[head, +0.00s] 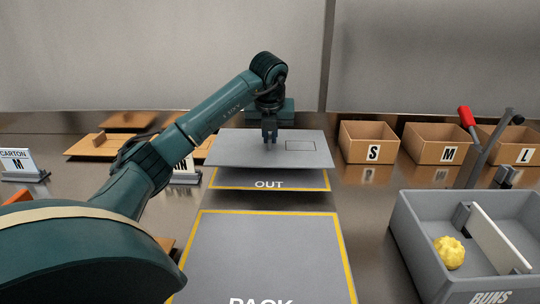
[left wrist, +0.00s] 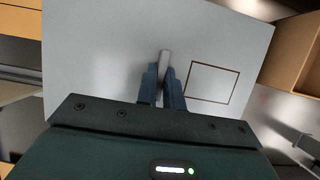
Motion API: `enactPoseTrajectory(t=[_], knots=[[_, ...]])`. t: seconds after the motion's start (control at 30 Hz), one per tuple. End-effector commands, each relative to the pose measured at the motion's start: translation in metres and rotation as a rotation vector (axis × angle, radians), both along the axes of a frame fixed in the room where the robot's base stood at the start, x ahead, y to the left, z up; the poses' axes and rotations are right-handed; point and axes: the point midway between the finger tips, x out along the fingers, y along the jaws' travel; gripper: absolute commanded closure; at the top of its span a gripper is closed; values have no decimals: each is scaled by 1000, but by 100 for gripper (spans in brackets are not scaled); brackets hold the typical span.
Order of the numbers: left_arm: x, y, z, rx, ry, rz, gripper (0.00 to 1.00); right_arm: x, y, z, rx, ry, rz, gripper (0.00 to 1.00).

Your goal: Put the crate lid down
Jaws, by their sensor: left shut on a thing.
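The crate lid (head: 235,149) is a flat grey panel with a thin dark outlined rectangle on its right part. My left gripper (head: 270,143) comes down from above and is shut on the lid's small raised handle near the middle. In the left wrist view the fingers (left wrist: 163,88) pinch the light handle (left wrist: 165,58), and the lid (left wrist: 95,60) fills most of the picture. The lid looks level and a little above the grey OUT mat (head: 305,183), hiding its far part. No crate shows under it. My right gripper is not in view.
Cartons S (head: 373,153), M (head: 437,154) and L stand to the right of the lid. A grey BUNS bin (head: 422,255) with a yellow lump is at front right. The yellow-edged PACK mat (head: 265,250) in front is bare. Flat cardboard (head: 100,150) lies at left.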

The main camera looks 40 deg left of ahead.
Motion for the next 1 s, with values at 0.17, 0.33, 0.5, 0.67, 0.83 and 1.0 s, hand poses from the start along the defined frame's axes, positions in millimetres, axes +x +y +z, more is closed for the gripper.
enactPoseTrajectory(t=[0.17, 0.33, 0.5, 0.67, 0.83, 1.0], knots=[[0, 0, -13, 0, -2, -2, 100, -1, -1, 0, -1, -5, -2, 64], [0, 0, -38, -1, 1, -2, 100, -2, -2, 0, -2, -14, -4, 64], [0, 0, -44, -1, -4, -2, 100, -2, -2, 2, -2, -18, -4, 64], [0, 0, -45, -1, -2, -3, 100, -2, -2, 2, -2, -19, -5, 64], [0, 0, -45, -1, -1, -3, 78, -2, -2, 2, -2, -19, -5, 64], [0, 0, -45, -1, -1, -3, 69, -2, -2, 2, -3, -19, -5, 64]])
